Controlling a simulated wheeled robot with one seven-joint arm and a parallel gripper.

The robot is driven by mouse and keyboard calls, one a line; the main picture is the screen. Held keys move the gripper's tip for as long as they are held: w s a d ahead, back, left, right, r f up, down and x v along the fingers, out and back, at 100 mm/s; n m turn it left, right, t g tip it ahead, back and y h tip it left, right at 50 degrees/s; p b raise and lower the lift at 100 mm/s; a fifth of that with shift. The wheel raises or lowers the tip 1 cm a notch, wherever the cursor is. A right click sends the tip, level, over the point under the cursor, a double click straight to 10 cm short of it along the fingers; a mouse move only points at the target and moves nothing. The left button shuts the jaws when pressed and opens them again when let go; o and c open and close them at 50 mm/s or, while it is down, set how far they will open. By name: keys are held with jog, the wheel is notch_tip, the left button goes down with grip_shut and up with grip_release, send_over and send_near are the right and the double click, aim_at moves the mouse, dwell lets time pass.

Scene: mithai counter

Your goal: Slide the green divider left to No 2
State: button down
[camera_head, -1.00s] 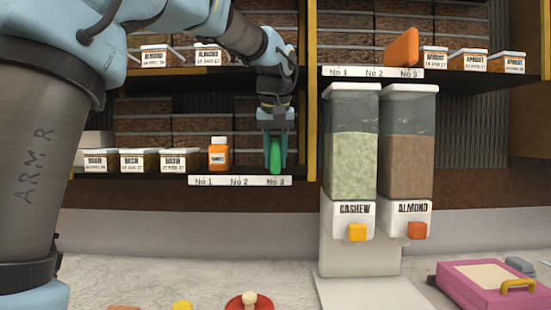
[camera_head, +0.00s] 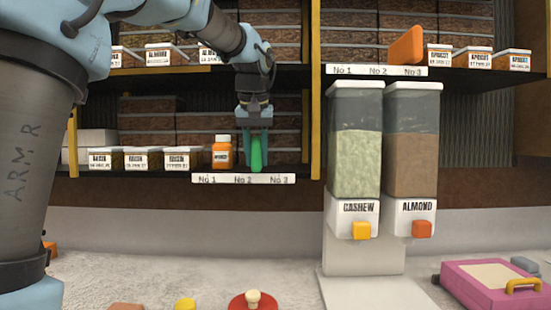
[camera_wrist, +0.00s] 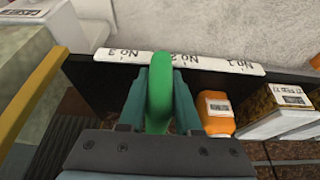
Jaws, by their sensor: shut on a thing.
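The green divider (camera_head: 256,154) stands upright on the lower shelf, behind the white number strip (camera_head: 243,178) marked No 1, No 2 and No 3. In the head view it is between the No 2 and No 3 marks, nearer No 2. My gripper (camera_head: 256,140) reaches down from above and is shut on it. In the wrist view the divider (camera_wrist: 158,95) sits between the two fingers, its tip close to the strip (camera_wrist: 185,61) between No 3 and No 2.
Several labelled raisin boxes (camera_head: 137,158) line the shelf further left. A yellow post (camera_head: 315,100) bounds the shelf on the right. Cashew and almond dispensers (camera_head: 356,150) stand beyond it.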

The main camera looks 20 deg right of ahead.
jog(key=a, duration=0.1)
jog(key=w+a, duration=0.1)
jog(key=a, duration=0.1)
jog(key=shift+w+a, duration=0.15)
jog(key=shift+w, duration=0.1)
jog(key=c, duration=0.6)
grip_release()
jog(key=shift+r, duration=0.1)
jog(key=b+v, duration=0.1)
jog(key=v, duration=0.9)
jog(key=shift+s+r, duration=0.2)
jog(key=shift+r, duration=0.05)
jog(key=shift+a, duration=0.1)
